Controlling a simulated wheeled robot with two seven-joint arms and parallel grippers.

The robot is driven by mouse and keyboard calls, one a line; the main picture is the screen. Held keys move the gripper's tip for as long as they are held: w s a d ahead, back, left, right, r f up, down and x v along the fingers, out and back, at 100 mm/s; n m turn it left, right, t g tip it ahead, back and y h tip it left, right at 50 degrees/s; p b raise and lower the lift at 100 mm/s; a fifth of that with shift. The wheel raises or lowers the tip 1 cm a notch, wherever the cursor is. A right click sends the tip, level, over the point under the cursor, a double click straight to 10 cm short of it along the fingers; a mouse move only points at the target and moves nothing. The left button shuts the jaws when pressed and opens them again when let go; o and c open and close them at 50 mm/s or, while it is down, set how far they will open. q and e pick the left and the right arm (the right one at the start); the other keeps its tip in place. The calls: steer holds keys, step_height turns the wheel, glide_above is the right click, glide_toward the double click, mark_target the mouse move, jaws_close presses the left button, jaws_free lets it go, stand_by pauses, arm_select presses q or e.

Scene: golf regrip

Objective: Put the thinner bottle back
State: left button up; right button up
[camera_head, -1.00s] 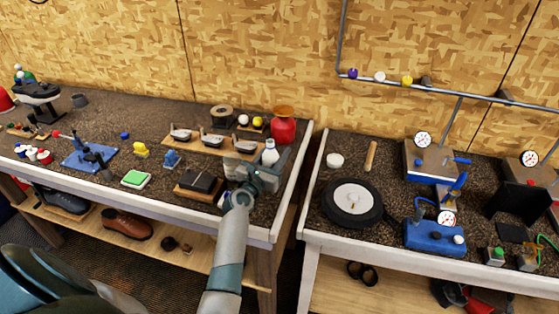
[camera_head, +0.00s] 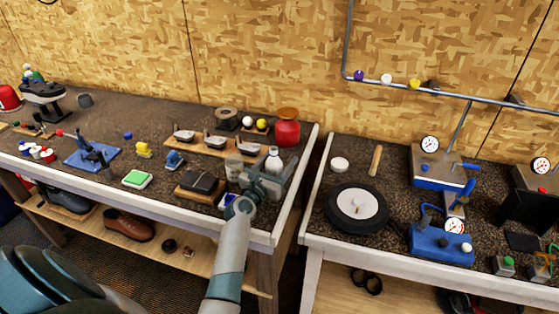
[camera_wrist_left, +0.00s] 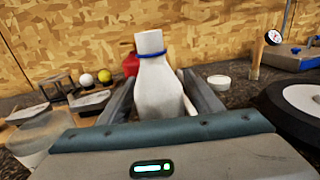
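A slim white bottle with a blue ring at its neck (camera_head: 273,160) stands upright at the right end of the left bench. In the left wrist view the bottle (camera_wrist_left: 158,88) sits between the two fingers of my left gripper (camera_wrist_left: 160,95), which press close on both its sides. The bottle's base is hidden behind the gripper body. My left gripper (camera_head: 266,180) reaches in from the front in the head view. A wider translucent container (camera_head: 234,168) stands just left of the gripper, and in the wrist view it (camera_wrist_left: 38,135) is at the left. My right gripper is not seen.
A red jar (camera_head: 287,130) stands behind the bottle. A wooden rack with club heads (camera_head: 215,147) and a dark block on a wooden base (camera_head: 201,183) are to the left. A gap separates this bench from the right bench, with its round turntable (camera_head: 357,205).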

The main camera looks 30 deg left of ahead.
mark_target(270, 172)
arm_select(q)
steer(key=shift+r, duration=0.25)
steer(key=shift+s+f, duration=0.15)
steer(key=shift+s, duration=0.5)
steer(key=s, duration=0.3)
steer(key=s+b, duration=0.1)
steer(key=s, duration=0.5)
steer(key=shift+s+d+b, duration=0.2)
steer(key=shift+d+b, duration=0.15)
steer(key=shift+d, duration=0.05)
steer(key=shift+s+d, duration=0.1)
steer(key=shift+s, duration=0.55)
